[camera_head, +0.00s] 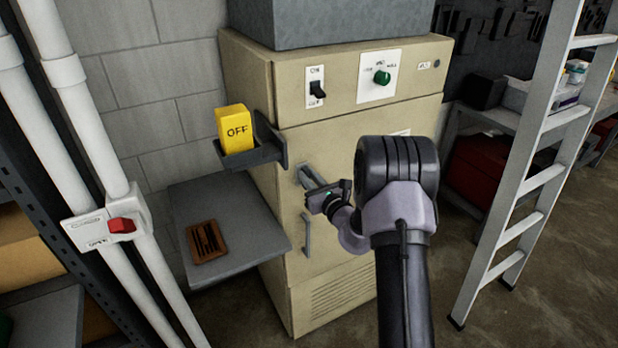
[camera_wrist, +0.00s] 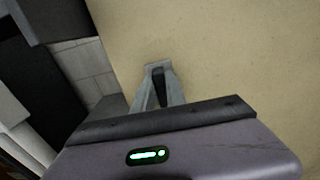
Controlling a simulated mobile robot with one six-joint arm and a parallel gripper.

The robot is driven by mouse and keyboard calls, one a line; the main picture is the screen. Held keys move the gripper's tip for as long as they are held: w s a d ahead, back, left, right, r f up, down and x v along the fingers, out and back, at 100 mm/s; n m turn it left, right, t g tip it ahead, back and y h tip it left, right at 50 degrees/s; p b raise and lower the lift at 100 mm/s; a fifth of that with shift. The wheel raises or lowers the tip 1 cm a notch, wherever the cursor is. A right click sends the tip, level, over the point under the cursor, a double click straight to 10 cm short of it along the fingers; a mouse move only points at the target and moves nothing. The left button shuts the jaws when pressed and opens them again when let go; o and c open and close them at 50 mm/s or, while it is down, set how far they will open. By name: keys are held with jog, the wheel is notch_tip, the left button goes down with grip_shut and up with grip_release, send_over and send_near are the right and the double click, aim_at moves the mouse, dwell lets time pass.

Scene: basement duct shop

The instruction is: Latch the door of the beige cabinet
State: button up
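The beige cabinet (camera_head: 265,80) stands in the middle of the head view. Its door (camera_head: 345,140) is the front panel below the switches and looks closed, though I cannot tell if it is fully flush. A grey upright handle (camera_head: 307,236) is on the door's left part. My gripper (camera_head: 308,176) reaches the door's upper left, above that handle. In the wrist view my gripper (camera_wrist: 158,72) has its grey fingertips close together against the beige surface, with a dark gap or part between them. Any latch there is hidden by the fingers.
A dark bracket (camera_head: 270,150) holding a yellow OFF block (camera_head: 236,128) juts from the cabinet's left side. Below it is a grey shelf (camera_head: 245,215) with a brown slotted piece (camera_head: 207,241). White pipes (camera_head: 75,120) stand left; a ladder (camera_head: 535,150) stands right.

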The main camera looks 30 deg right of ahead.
grip_shut()
jog(key=shift+d+r+m+p, duration=0.1)
jog(key=shift+d+m+p, duration=0.05)
jog(key=shift+m+p, duration=0.75)
jog(key=m+p, duration=0.2)
jog(key=m, duration=0.3)
jog(key=d+f+m+p, duration=0.1)
jog(key=m+p, duration=0.1)
jog(key=m, duration=0.3)
jog(key=f+m+p, duration=0.1)
jog(key=m+p, duration=0.1)
jog(key=m, duration=0.4)
jog(key=shift+d+p, duration=0.25)
jog(key=shift+p, duration=0.05)
